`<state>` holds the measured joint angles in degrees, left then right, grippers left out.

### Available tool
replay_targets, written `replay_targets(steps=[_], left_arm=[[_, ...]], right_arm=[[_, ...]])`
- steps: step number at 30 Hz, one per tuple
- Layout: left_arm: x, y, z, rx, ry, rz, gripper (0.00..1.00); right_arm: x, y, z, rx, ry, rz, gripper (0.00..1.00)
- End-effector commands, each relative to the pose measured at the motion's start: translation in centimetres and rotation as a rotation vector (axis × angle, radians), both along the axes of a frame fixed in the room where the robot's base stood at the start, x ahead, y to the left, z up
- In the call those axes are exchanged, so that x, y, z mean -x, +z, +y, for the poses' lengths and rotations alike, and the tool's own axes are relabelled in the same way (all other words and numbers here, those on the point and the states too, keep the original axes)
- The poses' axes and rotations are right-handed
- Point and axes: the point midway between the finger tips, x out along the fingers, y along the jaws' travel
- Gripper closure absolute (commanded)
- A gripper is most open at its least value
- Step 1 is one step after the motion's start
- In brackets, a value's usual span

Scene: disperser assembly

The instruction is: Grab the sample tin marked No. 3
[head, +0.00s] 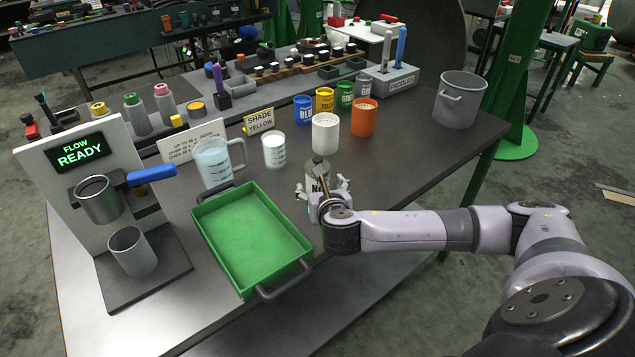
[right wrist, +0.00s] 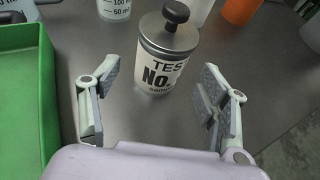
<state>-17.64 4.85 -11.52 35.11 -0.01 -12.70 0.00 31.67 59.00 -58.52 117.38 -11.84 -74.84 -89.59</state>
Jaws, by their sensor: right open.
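The sample tin (head: 317,168) stands upright on the dark table, right of the green tray. In the right wrist view it is a white tin (right wrist: 162,68) with a grey lid and black knob. Its label reads "TES", "No." and "sam"; the number is turned out of sight. My right gripper (head: 322,187) is open on the near side of the tin. In the right wrist view its fingers (right wrist: 158,85) are spread wide to the tin's left and right, with the tin standing slightly beyond them, apart from both. My left gripper is not in view.
The green tray (head: 200,212) lies close to the left of the gripper. A white cup (head: 325,134), an orange cup (head: 364,117) and a measuring beaker (head: 274,150) stand behind the tin. The table right of the tin is clear up to the grey pot (head: 460,100).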

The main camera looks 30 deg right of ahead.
Motion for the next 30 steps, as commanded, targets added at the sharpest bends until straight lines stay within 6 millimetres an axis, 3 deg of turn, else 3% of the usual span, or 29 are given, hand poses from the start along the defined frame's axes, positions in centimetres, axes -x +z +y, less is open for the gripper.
replay_targets(steps=[6, 13, 22, 30], left_arm=[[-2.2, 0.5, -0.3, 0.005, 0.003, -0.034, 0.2], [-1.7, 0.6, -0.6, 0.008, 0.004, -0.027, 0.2], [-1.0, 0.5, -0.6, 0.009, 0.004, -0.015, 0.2], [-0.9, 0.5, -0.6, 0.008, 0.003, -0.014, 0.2]], right_arm=[[-1.5, -0.3, -0.7, 0.0, -0.002, -0.001, 0.31], [-4.3, -1.4, -2.1, 0.0, -0.001, 0.0, 0.31], [-4.8, -1.7, -2.3, 0.0, 0.0, 0.0, 0.31], [-4.8, -1.7, -2.3, 0.0, 0.0, 0.0, 0.47]])
